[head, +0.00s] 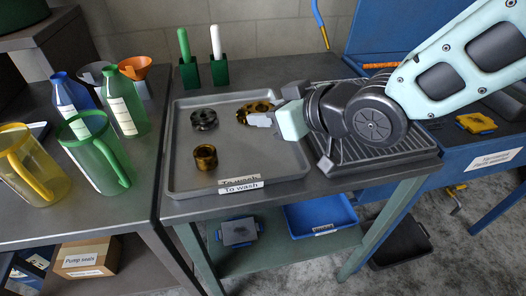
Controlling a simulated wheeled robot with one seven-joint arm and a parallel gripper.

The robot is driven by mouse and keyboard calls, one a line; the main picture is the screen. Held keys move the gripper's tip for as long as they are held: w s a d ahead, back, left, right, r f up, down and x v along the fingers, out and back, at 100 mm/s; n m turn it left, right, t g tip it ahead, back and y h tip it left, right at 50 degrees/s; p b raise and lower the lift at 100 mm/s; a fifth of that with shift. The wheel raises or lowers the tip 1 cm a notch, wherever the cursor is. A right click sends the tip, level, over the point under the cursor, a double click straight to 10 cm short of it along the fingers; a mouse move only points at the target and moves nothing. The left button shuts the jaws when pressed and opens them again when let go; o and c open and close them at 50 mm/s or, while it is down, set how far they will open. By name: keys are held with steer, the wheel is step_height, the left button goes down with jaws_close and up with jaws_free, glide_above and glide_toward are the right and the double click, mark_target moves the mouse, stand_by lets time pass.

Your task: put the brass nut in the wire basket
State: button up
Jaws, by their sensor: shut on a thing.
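My gripper (262,118) reaches in from the right over the grey tray, its pale fingertip against a golden, lobed brass piece (246,112), which I take to be the brass nut. It is shut on this piece, at the tray's back right; the fingers hide part of it. I cannot tell whether the piece is clear of the tray floor. A darker bronze ring (205,157) stands in the tray nearer the front.
The grey tray (180,180) has "To wash" labels at its front and also holds a dark metal ring (204,119). Behind it stand green holders with a green marker (184,46) and a white one (216,42). Jugs and bottles (100,160) crowd the left bench.

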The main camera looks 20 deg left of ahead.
mark_target(269, 159)
step_height(269, 159, down, 9)
steer(key=shift+f, duration=0.1)
stand_by(0.3)
steer(key=shift+f, duration=0.1)
steer(key=shift+f+b, duration=0.15)
steer(key=shift+b, duration=0.2)
steer(key=o, duration=1.2)
